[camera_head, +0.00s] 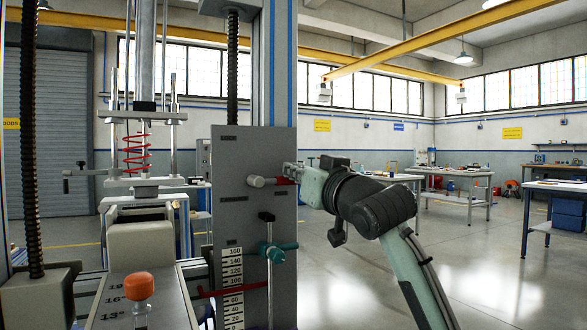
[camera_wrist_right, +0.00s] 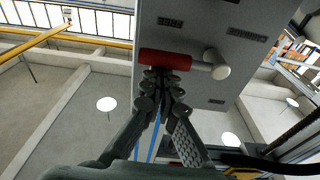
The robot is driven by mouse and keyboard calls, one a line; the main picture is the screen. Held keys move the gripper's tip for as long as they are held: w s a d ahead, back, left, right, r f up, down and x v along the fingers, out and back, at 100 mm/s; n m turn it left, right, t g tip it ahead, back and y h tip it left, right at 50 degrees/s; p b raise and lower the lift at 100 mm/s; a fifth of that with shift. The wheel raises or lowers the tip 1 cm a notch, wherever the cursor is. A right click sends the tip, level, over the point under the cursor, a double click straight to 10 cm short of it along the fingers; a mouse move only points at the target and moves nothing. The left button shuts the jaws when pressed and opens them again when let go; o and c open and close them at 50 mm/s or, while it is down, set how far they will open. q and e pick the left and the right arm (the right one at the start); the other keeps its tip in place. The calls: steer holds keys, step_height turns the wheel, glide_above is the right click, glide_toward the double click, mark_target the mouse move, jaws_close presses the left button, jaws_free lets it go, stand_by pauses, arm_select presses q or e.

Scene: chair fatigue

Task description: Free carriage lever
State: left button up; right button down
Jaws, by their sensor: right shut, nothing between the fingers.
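The lever on the tall grey panel (camera_head: 230,150) has a beige round hub (camera_head: 258,181) and a red grip (camera_head: 283,181) pointing right, about level. In the right wrist view the red grip (camera_wrist_right: 166,60) lies across the panel, with the beige hub (camera_wrist_right: 216,64) at its right. My right gripper (camera_head: 294,174) comes from the right and sits at the red grip's outer end. In the wrist view its fingertips (camera_wrist_right: 163,78) are together just below the red grip, with nothing between them. I cannot tell whether they touch it. My left gripper is not seen.
Below the lever are a teal clamp handle (camera_head: 275,250), a white scale (camera_head: 232,285) and a red pointer (camera_head: 225,293). A red spring (camera_head: 136,153) and an orange knob (camera_head: 139,286) stand left. Workbenches (camera_head: 450,175) are far behind; the floor at right is clear.

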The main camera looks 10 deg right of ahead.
steer(key=shift+f, duration=0.1)
steer(key=v, duration=1.2)
